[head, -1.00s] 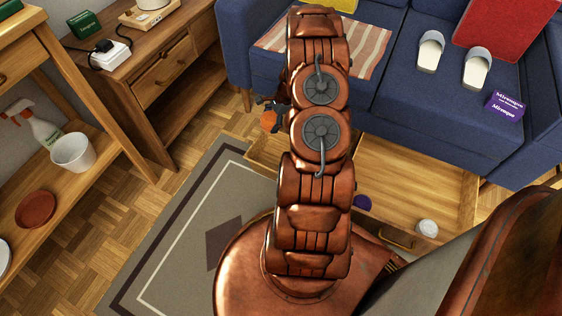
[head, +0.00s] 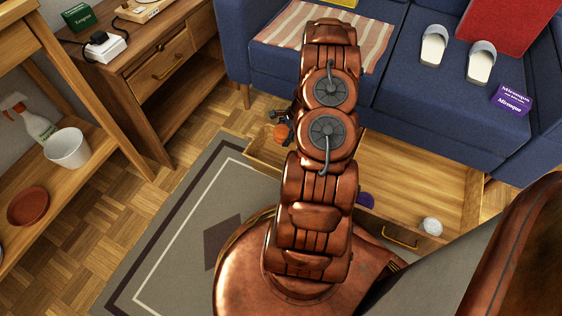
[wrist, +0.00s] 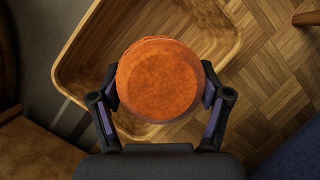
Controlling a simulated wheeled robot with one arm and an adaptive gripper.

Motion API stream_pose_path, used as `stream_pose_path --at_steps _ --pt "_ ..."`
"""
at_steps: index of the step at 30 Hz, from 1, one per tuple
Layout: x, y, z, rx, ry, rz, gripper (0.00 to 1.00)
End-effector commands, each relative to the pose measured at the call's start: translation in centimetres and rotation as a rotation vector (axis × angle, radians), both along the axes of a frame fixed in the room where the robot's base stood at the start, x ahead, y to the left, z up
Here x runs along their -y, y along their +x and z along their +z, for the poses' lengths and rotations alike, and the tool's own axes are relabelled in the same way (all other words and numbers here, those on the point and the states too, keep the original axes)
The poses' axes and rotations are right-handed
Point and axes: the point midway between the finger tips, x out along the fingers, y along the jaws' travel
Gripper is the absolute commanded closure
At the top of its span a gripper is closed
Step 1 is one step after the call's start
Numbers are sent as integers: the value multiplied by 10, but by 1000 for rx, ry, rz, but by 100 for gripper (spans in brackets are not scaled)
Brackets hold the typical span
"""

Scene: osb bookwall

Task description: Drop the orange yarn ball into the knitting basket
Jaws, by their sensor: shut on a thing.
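My gripper (wrist: 160,98) is shut on the orange yarn ball (wrist: 158,78), with one finger on each side of it in the wrist view.
A purple item (head: 366,200) and a whitish ball (head: 431,226) are near the container's front side. The blue sofa (head: 420,100) stands behind it. A patterned rug (head: 180,240) lies at left, with a wooden side table (head: 170,75) and shelf (head: 90,160) beyond.

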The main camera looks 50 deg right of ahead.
Motion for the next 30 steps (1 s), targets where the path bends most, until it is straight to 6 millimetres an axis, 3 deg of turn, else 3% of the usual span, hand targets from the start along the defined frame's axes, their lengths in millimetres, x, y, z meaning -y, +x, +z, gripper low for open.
stream_pose_path --at_steps 4,14,15,21,30 --pt "0 0 -14 0 0 2 58" --pt "0 1 -15 1 -1 2 58" --pt "0 1 -15 1 -1 2 21" --pt "0 1 -15 1 -1 2 0" --pt "0 1 -15 1 -1 2 0"
